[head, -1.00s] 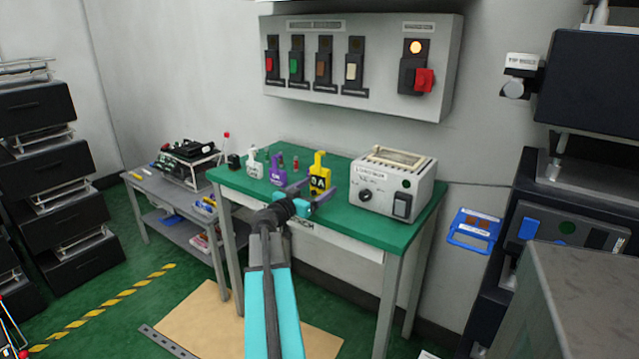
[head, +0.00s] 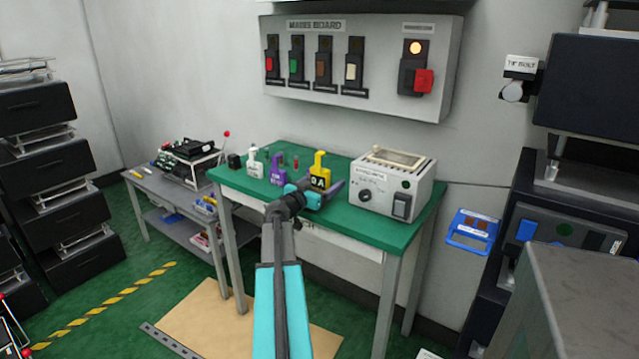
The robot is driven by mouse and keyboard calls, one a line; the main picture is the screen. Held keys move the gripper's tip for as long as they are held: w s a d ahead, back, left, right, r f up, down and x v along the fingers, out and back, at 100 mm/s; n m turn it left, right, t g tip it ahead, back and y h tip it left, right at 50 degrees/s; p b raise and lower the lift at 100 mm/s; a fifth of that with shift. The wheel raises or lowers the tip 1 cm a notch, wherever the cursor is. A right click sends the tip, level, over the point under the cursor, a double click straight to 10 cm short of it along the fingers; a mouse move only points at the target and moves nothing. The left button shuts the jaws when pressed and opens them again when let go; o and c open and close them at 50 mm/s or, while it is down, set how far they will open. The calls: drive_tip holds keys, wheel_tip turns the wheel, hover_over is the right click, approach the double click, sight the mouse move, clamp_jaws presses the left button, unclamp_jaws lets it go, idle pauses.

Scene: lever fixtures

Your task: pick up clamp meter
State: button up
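The yellow clamp meter (head: 319,163) stands upright on the green tabletop (head: 375,228), with a dark display marked in light characters. Purple (head: 278,174) and white (head: 254,165) devices of similar shape stand to its left. My gripper (head: 322,184) is at the near side of the yellow meter, low over the table. Its right finger shows to the right of the meter, apart from it. The left finger is mostly hidden by the turquoise gripper body, and contact cannot be made out. The gripper looks open.
A grey box with a dial and black switch (head: 393,185) stands close to the right of my gripper. Small red items (head: 295,162) and a black block (head: 234,161) sit farther back. A lever panel (head: 340,75) hangs on the wall above.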

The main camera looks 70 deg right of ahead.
drive_tip(key=c, duration=1.3)
drive_tip(key=shift+r, duration=0.1)
drive_tip(key=shift+r, duration=4.9)
